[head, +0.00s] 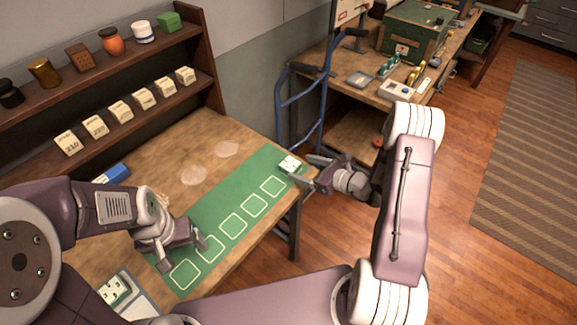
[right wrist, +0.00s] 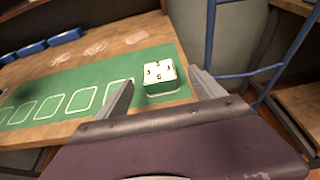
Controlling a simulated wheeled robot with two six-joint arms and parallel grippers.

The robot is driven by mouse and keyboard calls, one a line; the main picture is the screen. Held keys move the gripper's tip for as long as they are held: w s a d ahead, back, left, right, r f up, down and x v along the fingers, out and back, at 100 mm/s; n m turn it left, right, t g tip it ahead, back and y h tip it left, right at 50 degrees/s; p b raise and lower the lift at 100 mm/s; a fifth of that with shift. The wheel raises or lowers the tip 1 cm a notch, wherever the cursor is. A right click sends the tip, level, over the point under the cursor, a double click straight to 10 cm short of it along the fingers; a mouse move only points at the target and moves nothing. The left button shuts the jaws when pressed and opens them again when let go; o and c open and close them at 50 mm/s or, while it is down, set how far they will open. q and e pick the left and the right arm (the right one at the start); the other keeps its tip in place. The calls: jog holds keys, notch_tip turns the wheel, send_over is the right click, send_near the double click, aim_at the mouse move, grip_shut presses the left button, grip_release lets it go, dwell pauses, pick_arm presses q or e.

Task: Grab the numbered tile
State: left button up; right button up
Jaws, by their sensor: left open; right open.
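A numbered tile (head: 289,164), a small block with a white top, dark marks and green sides, sits on the far right end of the green mat (head: 212,213). My right gripper (head: 306,171) is open just to the right of it. In the right wrist view the tile (right wrist: 159,73) shows between and beyond the two open fingers, and I see no grip on it. My left gripper (head: 185,254) is open and empty over the near left part of the mat. Another tile with dark marks (head: 114,291) lies on a light tray at the table's near edge.
The mat has a row of empty outlined squares. A shelf (head: 110,100) with numbered cream blocks and jars stands behind the table. A blue hand truck (head: 300,100) stands just beyond the table's right end. A blue box (head: 118,173) lies near my left arm.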

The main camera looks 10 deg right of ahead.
aim_at(292, 165)
jog(key=shift+w+a+f, duration=0.25)
jog(key=shift+w+f, duration=0.05)
jog(key=shift+w, duration=0.2)
jog(key=shift+w+a, duration=0.15)
jog(key=shift+a, duration=0.15)
jog(key=p+x, duration=0.1)
jog(key=x, duration=0.3)
jog(key=shift+a, duration=0.15)
jog(key=shift+w+f, duration=0.15)
jog(key=shift+f, duration=0.05)
jog(key=c, duration=1.6)
jog(key=shift+r, duration=0.1)
notch_tip(292, 165, up, 4)
jog(key=shift+r, duration=0.2)
jog(key=r+v, duration=0.2)
jog(key=v, duration=1.1)
jog(key=shift+a+b, duration=0.25)
jog(key=shift+b, duration=0.1)
